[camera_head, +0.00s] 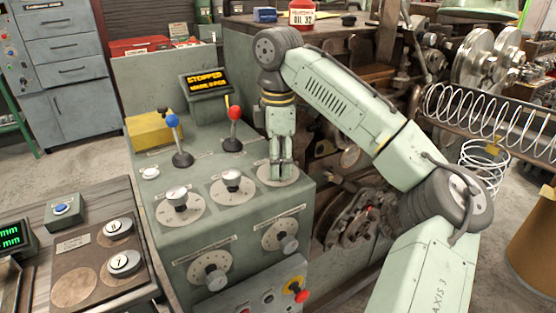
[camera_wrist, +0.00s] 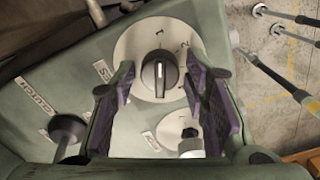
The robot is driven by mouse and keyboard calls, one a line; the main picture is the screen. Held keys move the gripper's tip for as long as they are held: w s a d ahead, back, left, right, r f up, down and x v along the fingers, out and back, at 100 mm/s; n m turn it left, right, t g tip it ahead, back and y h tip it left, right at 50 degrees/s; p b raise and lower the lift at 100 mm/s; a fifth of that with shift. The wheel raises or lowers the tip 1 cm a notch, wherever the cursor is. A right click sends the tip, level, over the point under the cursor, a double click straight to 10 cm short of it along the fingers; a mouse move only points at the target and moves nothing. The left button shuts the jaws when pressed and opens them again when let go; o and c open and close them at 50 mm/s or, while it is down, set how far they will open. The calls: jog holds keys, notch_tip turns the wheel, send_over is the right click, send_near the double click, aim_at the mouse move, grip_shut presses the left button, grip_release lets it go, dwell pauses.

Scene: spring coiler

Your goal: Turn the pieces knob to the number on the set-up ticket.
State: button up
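A black knob (camera_wrist: 160,76) with a white pointer line sits on a round pale dial (camera_wrist: 132,42) in the wrist view. The line points up the picture, toward the printed 1; a 2 is printed to its upper right. My gripper (camera_wrist: 160,88) has its purple-padded fingers on either side of the knob, with visible gaps. In the head view my gripper (camera_head: 281,168) points down at the rightmost dial (camera_head: 293,179) on the panel top and hides its knob. I cannot make out a set-up ticket or its number.
Two other dial knobs (camera_head: 178,197) (camera_head: 231,180) stand left of my gripper. A blue-topped lever (camera_head: 173,122) and a red-topped lever (camera_head: 235,113) rise behind them. A display (camera_head: 207,83) reads STOPPED; its second line is hard to read. A yellow box (camera_head: 150,131) sits at the panel's back left.

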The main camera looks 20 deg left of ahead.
jog(key=c, duration=0.9)
jog(key=shift+m, duration=0.5)
jog(key=m, duration=0.3)
jog(key=shift+m, duration=2.6)
jog(key=o, duration=1.2)
